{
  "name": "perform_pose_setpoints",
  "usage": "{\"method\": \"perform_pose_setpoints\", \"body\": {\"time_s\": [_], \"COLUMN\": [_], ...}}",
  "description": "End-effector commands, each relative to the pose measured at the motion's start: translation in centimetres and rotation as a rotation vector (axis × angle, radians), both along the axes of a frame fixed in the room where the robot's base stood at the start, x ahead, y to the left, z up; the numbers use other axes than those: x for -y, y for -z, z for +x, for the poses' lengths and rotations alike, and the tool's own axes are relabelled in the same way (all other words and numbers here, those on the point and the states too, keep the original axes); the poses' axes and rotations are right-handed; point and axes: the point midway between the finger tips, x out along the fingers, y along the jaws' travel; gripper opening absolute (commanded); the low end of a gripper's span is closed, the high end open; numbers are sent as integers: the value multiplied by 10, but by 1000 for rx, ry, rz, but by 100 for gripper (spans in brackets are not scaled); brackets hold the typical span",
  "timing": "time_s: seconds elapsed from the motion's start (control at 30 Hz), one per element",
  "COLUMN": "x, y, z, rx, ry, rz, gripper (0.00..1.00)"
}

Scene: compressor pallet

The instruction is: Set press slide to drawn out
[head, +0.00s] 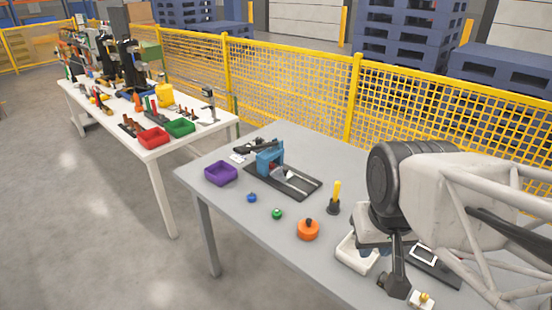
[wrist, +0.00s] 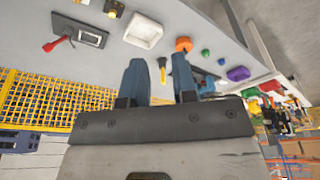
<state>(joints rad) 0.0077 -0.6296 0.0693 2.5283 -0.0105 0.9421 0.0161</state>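The press is a blue frame (head: 268,158) on a black base plate (head: 308,187) on the grey table in the head view. A small pale metal piece, apparently the slide (head: 285,173), sits at the frame's front, with a light rail running along the plate to the right. Its exact position is too small to tell. In the wrist view the press is mostly hidden behind the right finger. My gripper (wrist: 158,62) is open and empty in the wrist view, its two dark blue fingers apart. It is above the table's right part, well away from the press.
A yellow-handled tool (head: 336,194) stands between press and arm. An orange round part (head: 308,229), green knob (head: 277,213), blue knob (head: 252,197) and purple bin (head: 221,173) lie around the press. A white tray (head: 356,253) is near my arm. Yellow mesh fence (head: 300,90) runs behind.

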Motion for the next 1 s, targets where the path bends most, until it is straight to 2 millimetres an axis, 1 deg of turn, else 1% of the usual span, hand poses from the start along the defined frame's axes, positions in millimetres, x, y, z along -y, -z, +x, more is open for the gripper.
{"method": "perform_pose_setpoints", "body": {"time_s": [0.03, 0.13, 0.17, 0.27, 0.37, 0.7, 1.0], "x": [0, -1, -1, -2, -3, -9, -17], "y": [-1, -4, -5, -10, -15, -29, -30], "z": [3, 11, 15, 30, 50, 132, 207], "rx": [-1, -4, -6, -12, -20, -50, -76], "ry": [-1, -7, -9, -19, -33, -84, -129], "rz": [0, -1, -1, -2, -4, -11, -17], "gripper": [34, 49, 50, 50, 50, 50, 50]}}
